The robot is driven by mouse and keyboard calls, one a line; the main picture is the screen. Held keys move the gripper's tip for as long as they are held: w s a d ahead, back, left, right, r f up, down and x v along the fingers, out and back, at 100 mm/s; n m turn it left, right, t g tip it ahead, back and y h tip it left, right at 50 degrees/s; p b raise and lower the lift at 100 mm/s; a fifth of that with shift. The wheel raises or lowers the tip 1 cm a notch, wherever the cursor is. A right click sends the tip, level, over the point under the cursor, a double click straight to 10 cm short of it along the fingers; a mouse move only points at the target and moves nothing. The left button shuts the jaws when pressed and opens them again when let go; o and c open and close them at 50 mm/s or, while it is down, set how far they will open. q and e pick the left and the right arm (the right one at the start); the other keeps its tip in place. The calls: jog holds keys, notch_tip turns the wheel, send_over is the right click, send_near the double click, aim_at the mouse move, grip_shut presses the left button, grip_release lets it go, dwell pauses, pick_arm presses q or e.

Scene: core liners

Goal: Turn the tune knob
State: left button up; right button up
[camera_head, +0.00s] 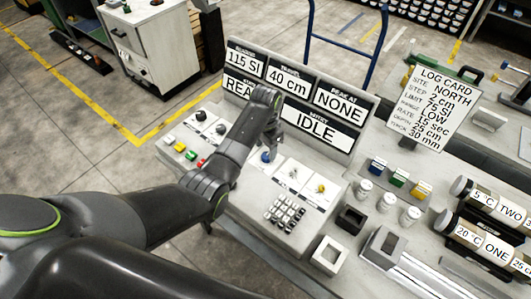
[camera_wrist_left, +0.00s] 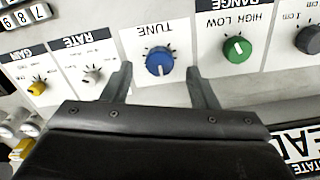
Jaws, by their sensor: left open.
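The blue tune knob (camera_wrist_left: 160,62) sits under the TUNE label on the console in the left wrist view, its white pointer line toward the lower part of the dial. It also shows in the head view (camera_head: 266,156), just below my left gripper (camera_head: 274,146). In the left wrist view my left gripper (camera_wrist_left: 159,72) is open, with one finger on each side of the knob. Gaps show between fingers and knob; I cannot tell how far the fingertips are above the panel. My right gripper is not in view.
A green range knob (camera_wrist_left: 237,48) is right of the tune knob; a white rate knob (camera_wrist_left: 91,76) and yellow gain knob (camera_wrist_left: 38,87) are left. The display panel (camera_head: 301,92) reads 115 SI, 40 cm, NONE and IDLE.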

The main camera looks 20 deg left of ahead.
aim_at(266, 156)
pick_arm(q)
jog(key=shift+f, duration=1.9)
jog(key=c, duration=1)
